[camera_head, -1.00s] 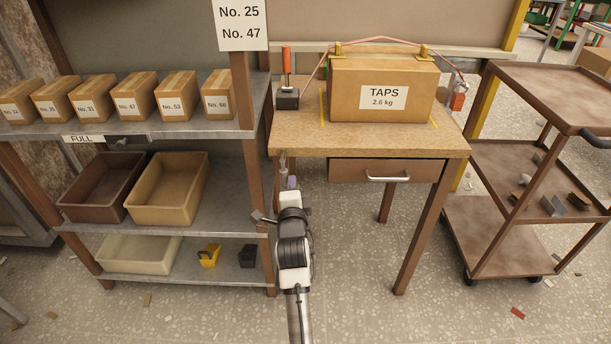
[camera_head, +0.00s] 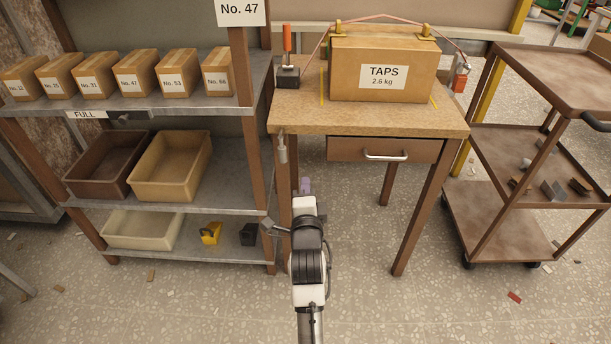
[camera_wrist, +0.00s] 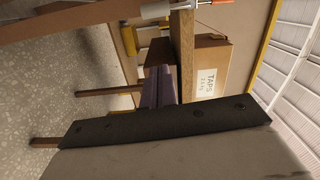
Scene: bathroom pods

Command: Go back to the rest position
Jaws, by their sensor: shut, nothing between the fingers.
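My gripper (camera_head: 305,186) is in front of the wooden table, near its left front leg and below the tabletop. Its purple fingers are shut and empty. In the wrist view the purple fingers (camera_wrist: 158,88) lie close together, with the table edge and the TAPS box (camera_wrist: 209,75) beyond them. My arm reaches up from the bottom of the head view. Nothing appears to touch the fingers.
The wooden table (camera_head: 375,121) carries the TAPS box (camera_head: 382,90) and has a closed drawer (camera_head: 384,150). The shelf (camera_head: 235,170) with boxes and bins stands close on the left. A brown cart (camera_head: 500,200) stands right. Speckled floor is open in front.

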